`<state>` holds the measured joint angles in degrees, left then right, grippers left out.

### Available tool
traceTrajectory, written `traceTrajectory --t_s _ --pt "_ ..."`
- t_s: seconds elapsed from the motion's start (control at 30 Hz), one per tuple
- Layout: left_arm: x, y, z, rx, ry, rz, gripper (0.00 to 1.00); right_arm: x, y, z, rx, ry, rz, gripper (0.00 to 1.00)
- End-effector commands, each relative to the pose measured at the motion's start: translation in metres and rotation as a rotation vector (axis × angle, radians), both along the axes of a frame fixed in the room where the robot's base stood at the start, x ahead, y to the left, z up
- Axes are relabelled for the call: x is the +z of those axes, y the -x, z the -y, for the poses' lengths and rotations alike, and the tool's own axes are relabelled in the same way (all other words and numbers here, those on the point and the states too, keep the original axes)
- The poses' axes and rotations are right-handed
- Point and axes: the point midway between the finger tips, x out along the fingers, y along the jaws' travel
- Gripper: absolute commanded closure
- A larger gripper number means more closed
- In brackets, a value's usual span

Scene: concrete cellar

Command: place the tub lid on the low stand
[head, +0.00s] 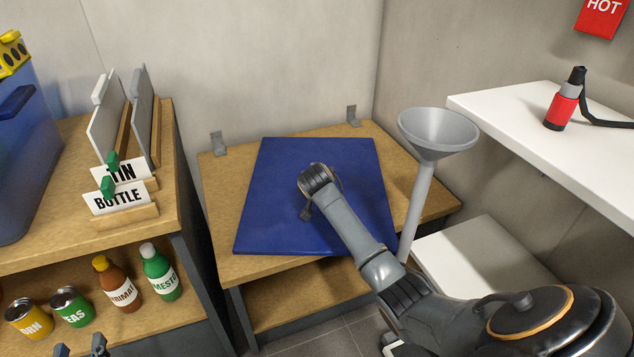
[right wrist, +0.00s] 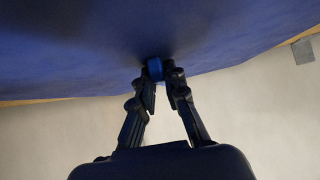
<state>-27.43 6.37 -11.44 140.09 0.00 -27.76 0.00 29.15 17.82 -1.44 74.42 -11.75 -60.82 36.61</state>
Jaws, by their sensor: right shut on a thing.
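The tub lid (head: 270,225) is a flat dark blue panel over the low stand (head: 225,180), a wooden table with a shelf. Its front right corner reaches past the stand's front edge; I cannot tell whether it rests or hangs just above. In the right wrist view my right gripper (right wrist: 162,78) is shut on the lid's small blue knob (right wrist: 155,68). My left gripper (head: 80,346) shows only fingertips at the bottom left, apart and empty.
A blue tub (head: 30,150) stands on the left shelf unit (head: 160,190), with tins and bottles below. A grey funnel (head: 438,130) stands close to the stand's right side. A white shelf (head: 510,110) holds a red tool (head: 562,105). A white block (head: 480,260) is low right.

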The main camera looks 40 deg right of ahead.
Motion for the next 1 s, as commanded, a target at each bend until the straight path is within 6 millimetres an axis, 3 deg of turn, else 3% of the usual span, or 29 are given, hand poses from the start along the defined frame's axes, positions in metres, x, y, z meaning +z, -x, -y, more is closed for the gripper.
traceTrajectory --t_s 0.23,0.27,0.33,0.37,0.77,1.0 --pt "0.001 0.000 0.000 0.000 0.001 0.004 0.60 -0.001 -0.001 0.000 0.001 0.001 0.003 1.00" --pt "0.001 0.000 0.000 0.000 0.001 0.004 0.60 -0.002 0.000 0.000 0.000 -0.001 -0.001 0.81" --pt "0.001 0.000 0.000 0.000 0.001 0.004 0.60 -0.002 0.000 0.000 0.000 -0.001 -0.001 0.67" --pt "0.001 0.000 0.000 0.000 0.001 0.004 0.60 -0.002 0.000 0.000 0.000 -0.001 -0.001 0.65" --pt "-0.001 0.000 0.000 0.001 -0.003 -0.014 0.60 0.003 0.002 -0.001 0.000 0.000 0.000 0.65" --pt "-0.040 0.015 -0.011 0.016 -0.059 -0.240 0.60 0.018 0.016 -0.012 0.001 0.000 -0.001 0.65"
